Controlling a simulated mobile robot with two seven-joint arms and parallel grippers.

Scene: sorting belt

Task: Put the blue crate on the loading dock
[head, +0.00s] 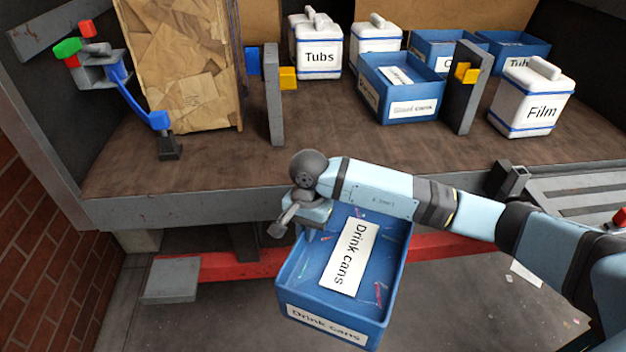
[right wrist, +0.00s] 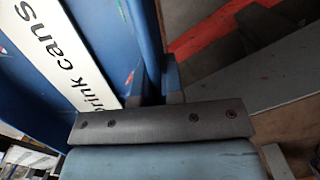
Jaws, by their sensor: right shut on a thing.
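The blue crate (head: 330,312), labelled "Drink cans", hangs in front of the raised brown deck, which looks like the loading dock (head: 220,180). Its far rim is close to the deck's front edge; whether they touch I cannot tell. My right gripper (head: 303,220) is shut on the crate's far left rim. In the right wrist view the fingers (right wrist: 160,95) close around the crate's wall, with the crate (right wrist: 95,30) and its white label on the left. A few thin coloured bits lie in the crate. My left gripper is not in view.
On the deck stand a cardboard bale (head: 185,70), grey posts (head: 272,105) (head: 463,95), white containers labelled "Tubs" (head: 318,75) and "Film" (head: 525,105), and several blue crates (head: 385,105). A red beam (head: 225,270) runs below the edge.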

